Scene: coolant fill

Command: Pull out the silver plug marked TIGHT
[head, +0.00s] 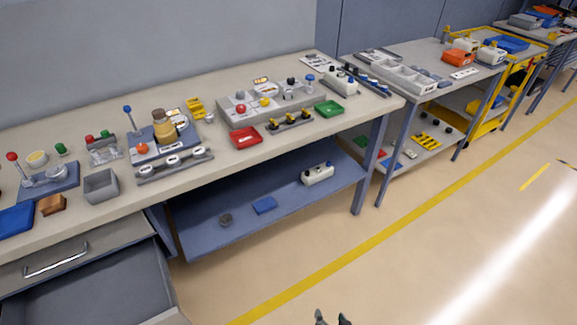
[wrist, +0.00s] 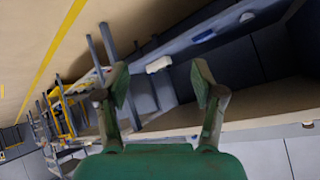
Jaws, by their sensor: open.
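I cannot make out a silver plug marked TIGHT; the lettering on the benches is too small to read. A grey block (head: 238,112) on the long workbench (head: 225,165) carries red, yellow and dark knobs. A grey strip (head: 150,179) with several white round faces lies nearer the front edge. My gripper (head: 333,319) shows only its tips at the bottom edge of the head view, over the floor and well apart from the bench. In the wrist view my gripper (wrist: 160,76) is open, with nothing between its fingers.
A red tray (head: 245,137) and a green tray (head: 328,107) sit on the bench. An open drawer (head: 95,290) juts out at lower left. A lower shelf (head: 240,222) holds a few items. A yellow cart (head: 490,118) stands far right. The floor in front is clear.

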